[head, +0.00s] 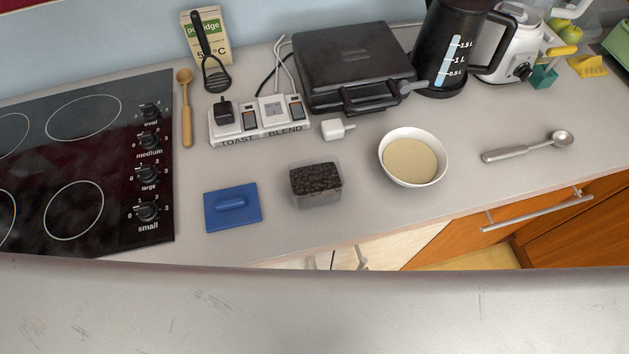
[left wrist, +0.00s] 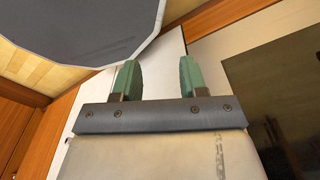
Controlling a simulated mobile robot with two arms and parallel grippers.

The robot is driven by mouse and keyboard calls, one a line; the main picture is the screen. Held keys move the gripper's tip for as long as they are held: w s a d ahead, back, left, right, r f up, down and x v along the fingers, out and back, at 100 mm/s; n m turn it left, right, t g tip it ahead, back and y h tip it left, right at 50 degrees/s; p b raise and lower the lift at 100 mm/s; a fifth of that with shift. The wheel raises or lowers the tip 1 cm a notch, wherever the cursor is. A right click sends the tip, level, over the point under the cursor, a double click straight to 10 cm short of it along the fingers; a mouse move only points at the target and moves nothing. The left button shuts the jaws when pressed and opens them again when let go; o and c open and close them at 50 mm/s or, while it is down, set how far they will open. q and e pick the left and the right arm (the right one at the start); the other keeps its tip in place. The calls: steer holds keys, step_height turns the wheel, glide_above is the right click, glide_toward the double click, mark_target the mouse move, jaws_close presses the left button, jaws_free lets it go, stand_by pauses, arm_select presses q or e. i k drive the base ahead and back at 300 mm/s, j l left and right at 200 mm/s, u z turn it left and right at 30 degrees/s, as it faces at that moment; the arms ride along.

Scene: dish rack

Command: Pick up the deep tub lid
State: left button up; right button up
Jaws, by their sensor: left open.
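A blue square lid with a raised bar handle (head: 232,206) lies flat on the grey counter, between the hob and a clear tub. The clear tub (head: 317,186) stands just right of the lid and holds dark, granular contents. Neither of my grippers shows in the head view. In the left wrist view my left gripper (left wrist: 159,82) has its two green fingers apart with nothing between them. The lid and the tub are not in the left wrist view.
A black hob (head: 88,165) lies left of the lid. A white bowl (head: 412,158) and a metal scoop (head: 527,147) are to the right. A labelled socket strip (head: 258,118), a wooden spoon (head: 186,108) and a black sandwich press (head: 352,62) stand behind. The counter in front of the lid is clear.

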mark_target(238, 206)
steer(key=u, duration=0.8)
steer(key=z, duration=0.8)
steer(key=k+l+u, duration=0.55)
steer(key=u, duration=0.2)
steer(key=k+l+u, duration=0.15)
steer(key=k+u, duration=0.2)
